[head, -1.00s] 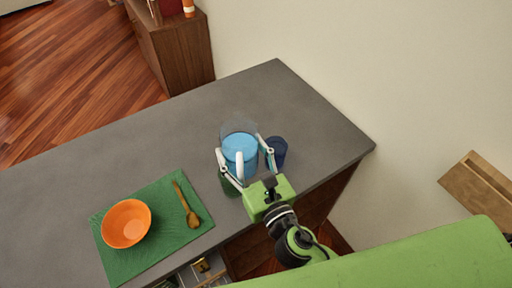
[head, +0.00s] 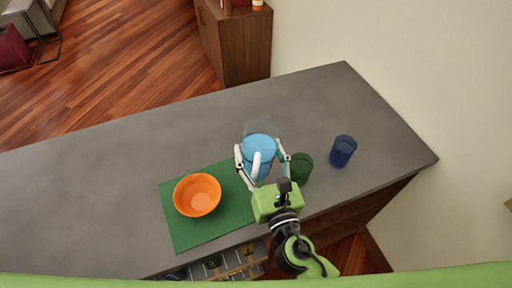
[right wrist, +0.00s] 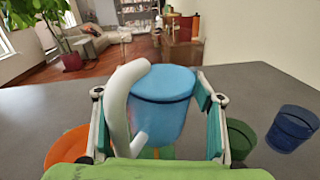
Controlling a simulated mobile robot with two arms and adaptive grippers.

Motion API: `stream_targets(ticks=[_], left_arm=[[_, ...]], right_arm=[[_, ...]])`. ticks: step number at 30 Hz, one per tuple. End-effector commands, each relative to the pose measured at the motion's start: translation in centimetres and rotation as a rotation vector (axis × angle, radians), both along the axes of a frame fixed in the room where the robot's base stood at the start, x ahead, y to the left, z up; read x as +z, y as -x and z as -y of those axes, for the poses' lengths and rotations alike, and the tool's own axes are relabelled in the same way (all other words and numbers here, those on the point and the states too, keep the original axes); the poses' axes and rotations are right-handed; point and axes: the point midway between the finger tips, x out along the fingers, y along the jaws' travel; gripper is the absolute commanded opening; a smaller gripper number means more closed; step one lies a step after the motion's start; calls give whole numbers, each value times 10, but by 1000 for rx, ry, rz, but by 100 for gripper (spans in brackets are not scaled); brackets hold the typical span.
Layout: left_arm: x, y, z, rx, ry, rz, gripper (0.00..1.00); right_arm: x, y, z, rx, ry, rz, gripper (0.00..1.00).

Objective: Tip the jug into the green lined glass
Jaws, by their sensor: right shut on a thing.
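The jug (head: 258,146) has a white handle and holds something blue. My right gripper (head: 261,157) is shut around its sides, with the handle towards the wrist. The jug looks upright; whether it is clear of the counter I cannot tell. It also fills the middle of the right wrist view (right wrist: 168,105). The green glass (head: 302,168) stands just right of the gripper in the head view. It shows partly behind the right finger in the right wrist view (right wrist: 240,138). My left gripper is not in view.
A dark blue glass (head: 343,152) stands on the grey counter (head: 120,150), right of the green glass. An orange bowl (head: 197,194) sits on a green mat (head: 190,238) to the left. The counter's back and far left are clear.

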Motion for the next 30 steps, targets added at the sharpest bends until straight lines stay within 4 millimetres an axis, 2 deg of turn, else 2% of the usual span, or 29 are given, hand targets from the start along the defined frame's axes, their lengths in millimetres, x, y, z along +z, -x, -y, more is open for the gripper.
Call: stream_targets(ticks=[5, 7, 21, 28, 30], left_arm=[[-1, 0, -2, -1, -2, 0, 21], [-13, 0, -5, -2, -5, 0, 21], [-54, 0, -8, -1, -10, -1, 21], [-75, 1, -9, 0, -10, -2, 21], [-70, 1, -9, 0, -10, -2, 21]], right_arm=[[-11, -3, 8, 0, -90, -17, 12], [-19, -3, 11, 1, -123, -23, 12], [-46, -7, 28, 0, -327, -73, 12], [-49, -11, 43, 2, -601, -141, 12], [-44, -11, 42, 3, -613, -145, 12]])
